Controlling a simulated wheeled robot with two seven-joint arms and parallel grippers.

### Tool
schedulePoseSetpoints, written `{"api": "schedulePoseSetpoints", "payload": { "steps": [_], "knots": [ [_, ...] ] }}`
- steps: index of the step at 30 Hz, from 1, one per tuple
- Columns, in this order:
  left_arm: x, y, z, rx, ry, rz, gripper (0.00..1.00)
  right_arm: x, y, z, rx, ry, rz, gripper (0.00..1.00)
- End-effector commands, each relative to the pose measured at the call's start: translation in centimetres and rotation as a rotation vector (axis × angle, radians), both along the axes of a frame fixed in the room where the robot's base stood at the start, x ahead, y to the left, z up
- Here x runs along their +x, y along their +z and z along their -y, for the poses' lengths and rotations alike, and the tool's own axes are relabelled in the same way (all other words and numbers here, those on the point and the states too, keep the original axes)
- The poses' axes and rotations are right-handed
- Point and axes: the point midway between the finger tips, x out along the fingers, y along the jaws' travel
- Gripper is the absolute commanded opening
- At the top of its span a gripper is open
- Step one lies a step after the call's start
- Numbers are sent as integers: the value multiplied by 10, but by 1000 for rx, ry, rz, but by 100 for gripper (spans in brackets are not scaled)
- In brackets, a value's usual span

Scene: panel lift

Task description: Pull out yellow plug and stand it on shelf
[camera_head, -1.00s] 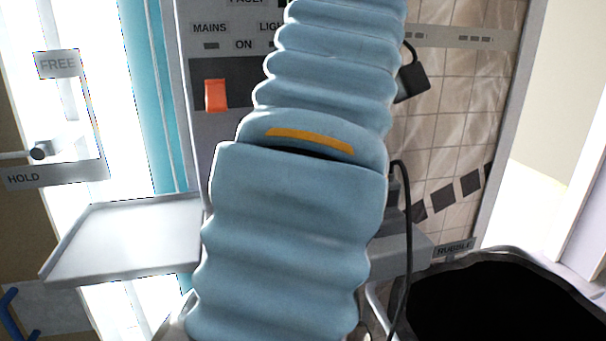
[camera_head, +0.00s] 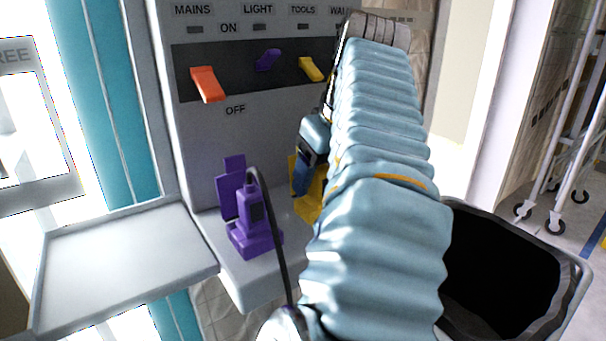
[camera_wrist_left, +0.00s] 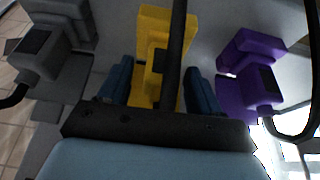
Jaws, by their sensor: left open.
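The yellow plug (camera_head: 312,207) stands on the grey ledge, partly hidden behind my left gripper and sleeved arm. In the left wrist view the yellow plug (camera_wrist_left: 150,58) is upright between the fingers, with a dark cable crossing in front. My left gripper (camera_head: 304,180) points down at it; in the left wrist view its two blue fingers (camera_wrist_left: 158,88) are apart, one on each side of the plug. I cannot tell whether they touch it. A pale, empty shelf (camera_head: 120,262) juts out at the left of the panel. My right gripper is not in view.
A purple plug (camera_head: 250,220) with a black cable stands left of the yellow one. A grey plug (camera_wrist_left: 50,60) is on the other side. The panel (camera_head: 235,135) has red, purple and yellow switches. A black-lined bin (camera_head: 510,270) stands at right.

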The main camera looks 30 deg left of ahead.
Motion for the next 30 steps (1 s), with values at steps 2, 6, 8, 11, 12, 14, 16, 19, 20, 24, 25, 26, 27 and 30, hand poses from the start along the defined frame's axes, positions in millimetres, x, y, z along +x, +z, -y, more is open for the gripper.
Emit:
{"api": "schedulePoseSetpoints", "payload": {
  "steps": [2,6,8,11,12,14,16,19,20,24,25,26,27,30],
  "knots": [
    [1,-1,0,0,0,0,64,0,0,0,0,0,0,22],
    [1,0,0,0,0,0,64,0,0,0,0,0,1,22],
    [0,0,0,0,0,0,59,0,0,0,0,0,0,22],
    [0,0,0,0,0,0,44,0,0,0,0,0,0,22],
    [0,0,0,0,0,0,38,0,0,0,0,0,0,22],
    [0,0,0,0,0,0,29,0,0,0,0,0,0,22],
    [0,0,0,-1,0,0,18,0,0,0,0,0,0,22],
    [0,0,0,0,-1,0,34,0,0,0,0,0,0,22],
    [0,0,0,0,-1,0,29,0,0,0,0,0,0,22],
    [0,0,0,0,-1,0,8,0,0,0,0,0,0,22],
    [0,0,0,0,-1,0,3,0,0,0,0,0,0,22],
    [0,0,0,0,-1,0,0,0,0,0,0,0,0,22],
    [0,0,0,0,-1,0,0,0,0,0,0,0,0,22],
    [0,0,0,0,-1,0,0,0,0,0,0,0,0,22]
  ]
}}
